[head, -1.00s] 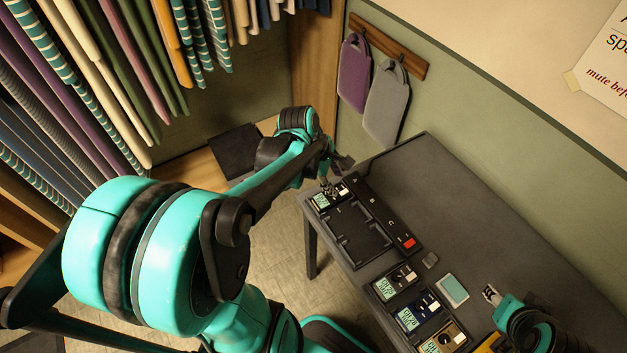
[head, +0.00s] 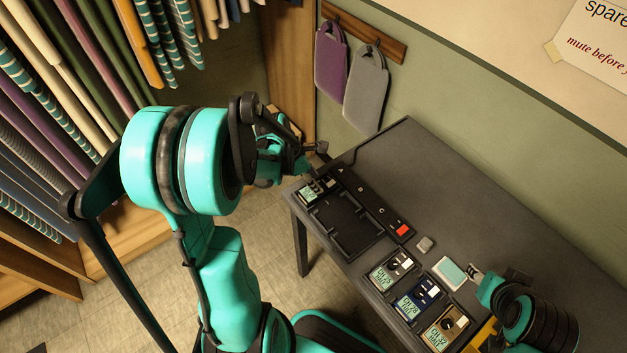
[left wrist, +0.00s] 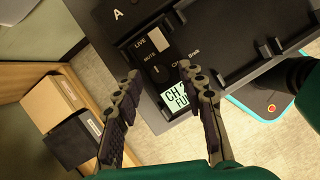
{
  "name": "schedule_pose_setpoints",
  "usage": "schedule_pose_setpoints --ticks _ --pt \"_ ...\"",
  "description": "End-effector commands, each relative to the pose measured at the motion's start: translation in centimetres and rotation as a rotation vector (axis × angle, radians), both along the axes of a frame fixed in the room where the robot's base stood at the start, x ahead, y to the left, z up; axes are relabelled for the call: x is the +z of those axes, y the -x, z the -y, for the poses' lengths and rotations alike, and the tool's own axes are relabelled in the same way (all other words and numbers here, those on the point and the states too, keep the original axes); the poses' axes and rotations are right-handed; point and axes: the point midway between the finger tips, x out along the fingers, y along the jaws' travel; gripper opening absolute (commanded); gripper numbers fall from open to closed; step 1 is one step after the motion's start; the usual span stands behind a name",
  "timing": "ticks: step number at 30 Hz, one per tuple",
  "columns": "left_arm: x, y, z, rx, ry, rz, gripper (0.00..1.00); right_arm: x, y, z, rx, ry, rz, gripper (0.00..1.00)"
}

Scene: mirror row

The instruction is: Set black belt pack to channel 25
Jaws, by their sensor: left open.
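A black belt pack (head: 323,182) sits in the slot by the letter A at the table's left end. In the left wrist view the black belt pack (left wrist: 160,62) shows a LIVE/MUTE switch, a dark knob and a pale green screen (left wrist: 174,100). The screen starts with "CH"; a finger hides the rest of the number. My left gripper (head: 312,161) is open just above the pack. In the left wrist view the left gripper (left wrist: 160,82) has its fingers spread either side of the knob area, apparently empty. My right gripper (head: 471,271) is by the pale green pad; its jaws are too small to judge.
The charging rack (head: 345,225) has empty slots beside the pack. Several other packs line the front edge, including a blue one (head: 416,299) and a tan one (head: 446,328). The table's back is clear.

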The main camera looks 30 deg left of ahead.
Motion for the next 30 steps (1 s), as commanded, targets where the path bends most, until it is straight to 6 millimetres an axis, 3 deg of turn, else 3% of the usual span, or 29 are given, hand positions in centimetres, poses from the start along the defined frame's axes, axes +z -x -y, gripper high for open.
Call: schedule_pose_setpoints --ticks 5,9,10,20,30 --pt "0.05 0.0 0.0 0.0 0.0 0.0 0.4 0.06 0.0 0.0 0.0 0.0 0.0 0.4" --pt "0.05 0.01 0.01 -0.001 0.0 0.0 0.03 0.06 -0.01 0.0 0.0 0.0 0.0 0.4" --pt "0.05 0.0 0.0 -0.001 0.0 0.0 0.0 0.06 -0.01 0.0 0.0 0.0 0.0 0.4" --pt "0.04 -0.02 -0.03 -0.022 0.0 -0.001 0.0 0.01 0.0 0.0 0.0 0.0 0.0 0.4" --pt "0.01 -0.23 -0.16 -0.212 0.001 -0.001 0.0 -0.17 0.0 0.0 0.0 0.0 0.0 0.4"
